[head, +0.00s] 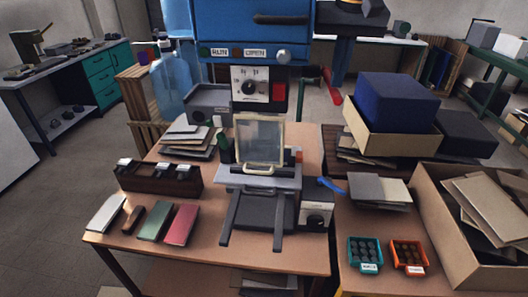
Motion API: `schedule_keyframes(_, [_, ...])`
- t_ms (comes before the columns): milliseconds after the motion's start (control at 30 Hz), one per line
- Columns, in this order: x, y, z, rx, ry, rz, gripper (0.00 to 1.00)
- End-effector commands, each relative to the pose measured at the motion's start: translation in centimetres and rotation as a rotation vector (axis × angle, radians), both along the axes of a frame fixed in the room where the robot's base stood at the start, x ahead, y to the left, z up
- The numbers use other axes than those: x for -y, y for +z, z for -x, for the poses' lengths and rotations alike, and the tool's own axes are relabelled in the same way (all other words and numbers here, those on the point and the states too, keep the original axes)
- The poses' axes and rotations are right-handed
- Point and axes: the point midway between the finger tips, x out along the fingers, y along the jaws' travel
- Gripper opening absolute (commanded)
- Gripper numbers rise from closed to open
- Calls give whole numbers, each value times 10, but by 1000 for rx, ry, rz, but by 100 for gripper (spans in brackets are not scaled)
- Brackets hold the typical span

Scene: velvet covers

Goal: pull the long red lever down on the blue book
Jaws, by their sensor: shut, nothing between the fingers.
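A large blue machine (232,32) with a dial and a red button stands at the back of the wooden table. In front of it are a framed clear panel (260,138) and a grey plate with a handle (262,170), above dark rails pointing toward me. A red bar-like part (333,97) shows behind and right of the machine, by a blue post; I cannot tell if it is the long red lever. I cannot make out a blue book. The top of the machine is cut off. My gripper is not in view.
A white, a brown, a green (154,222) and a red flat piece (180,224) lie at the table's front left. Right are a blue block (398,103) in a carton, teal (352,259) and orange trays, and a box of boards (430,200). Open floor lies left.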

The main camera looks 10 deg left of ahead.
Motion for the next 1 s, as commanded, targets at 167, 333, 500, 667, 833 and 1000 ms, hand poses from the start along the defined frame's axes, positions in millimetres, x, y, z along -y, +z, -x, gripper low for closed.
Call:
schedule_keyframes(167, [0, 23, 0, -1, 0, 0, 0])
schedule_keyframes(333, [0, 42, -2, 1, 0, 0, 0])
schedule_keyframes(500, [0, 60, -2, 0, 0, 0, 0])
schedule_keyframes(667, [0, 75, -4, 0, 0, 0, 0])
schedule_keyframes(833, [0, 83, -5, 0, 0, 0, 0])
schedule_keyframes(1000, [0, 87, -5, 0, 0, 0, 0])
